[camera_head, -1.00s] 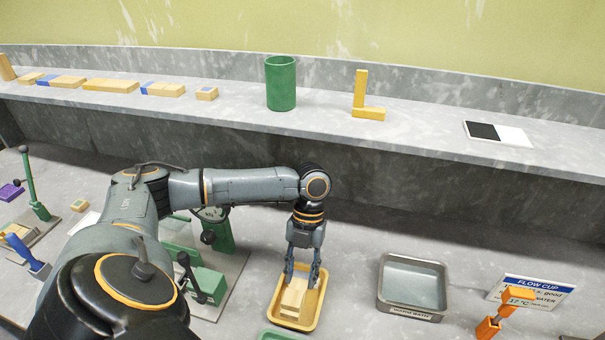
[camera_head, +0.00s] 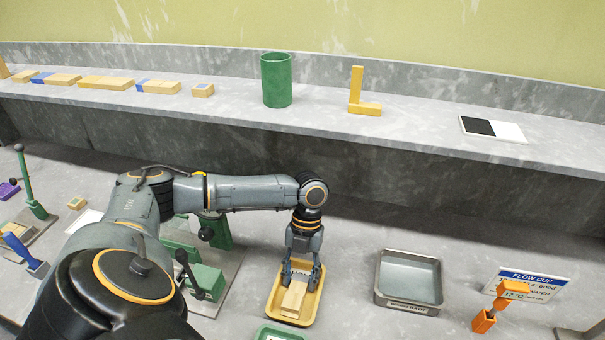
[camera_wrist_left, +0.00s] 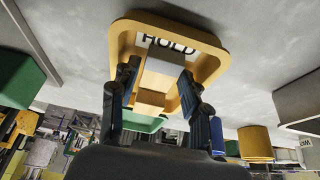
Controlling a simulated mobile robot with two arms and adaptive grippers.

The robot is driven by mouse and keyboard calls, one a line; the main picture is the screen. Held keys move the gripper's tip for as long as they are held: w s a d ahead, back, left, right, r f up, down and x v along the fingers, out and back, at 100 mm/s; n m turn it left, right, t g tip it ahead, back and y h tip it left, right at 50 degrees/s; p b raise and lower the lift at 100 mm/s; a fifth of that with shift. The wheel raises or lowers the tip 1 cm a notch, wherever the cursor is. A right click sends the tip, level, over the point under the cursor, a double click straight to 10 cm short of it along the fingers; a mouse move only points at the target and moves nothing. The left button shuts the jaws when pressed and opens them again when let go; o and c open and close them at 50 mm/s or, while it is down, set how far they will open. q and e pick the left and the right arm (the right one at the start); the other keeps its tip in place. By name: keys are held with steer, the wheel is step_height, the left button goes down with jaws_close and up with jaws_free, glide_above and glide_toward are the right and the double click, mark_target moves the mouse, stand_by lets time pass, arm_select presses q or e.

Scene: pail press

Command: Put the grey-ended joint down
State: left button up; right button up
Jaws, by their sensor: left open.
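The joint (camera_head: 294,297), a pale wooden piece, lies in the yellow tray (camera_head: 272,309). It also shows in the left wrist view (camera_wrist_left: 151,98), where part of it looks greyish; its ends are not clear. The tray (camera_wrist_left: 213,70) carries a "HOLD" label there. My left gripper (camera_head: 302,283) points down over the tray. Its fingers are open, one on either side of the joint, as the left wrist view also shows (camera_wrist_left: 158,88). I cannot tell whether a finger still touches it. My right gripper is not in view.
A green tray (camera_head: 262,335) lies in front of the yellow tray. A metal water bath (camera_head: 409,306) and an orange thermometer (camera_head: 484,320) stand to the right. A green press (camera_head: 205,281) stands to the left. The back shelf holds a green cylinder (camera_head: 276,80) and wooden pieces.

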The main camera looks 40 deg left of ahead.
arm_select(q)
steer(key=b+v, duration=0.1)
steer(key=v, duration=0.1)
steer(key=w+b+v, duration=0.1)
steer(key=v, duration=0.2)
steer(key=shift+a+f, duration=0.2)
steer(key=shift+a, duration=0.05)
steer(key=w+a+b, duration=0.1)
steer(key=w, duration=0.1)
steer(key=w+a+b, duration=0.1)
steer(key=w+a, duration=0.1)
steer(key=w, duration=0.1)
steer(key=w+a+b, duration=0.1)
steer(key=w, duration=0.2)
steer(key=shift+w+a+r+b, duration=0.1)
steer(key=shift+w+a+b, duration=0.15)
steer(key=shift+a+b, duration=0.1)
steer(key=shift+w+a+r, duration=0.1)
steer(key=shift+w+a, duration=0.25)
steer(key=shift+w, duration=0.2)
steer(key=shift+s, duration=0.1)
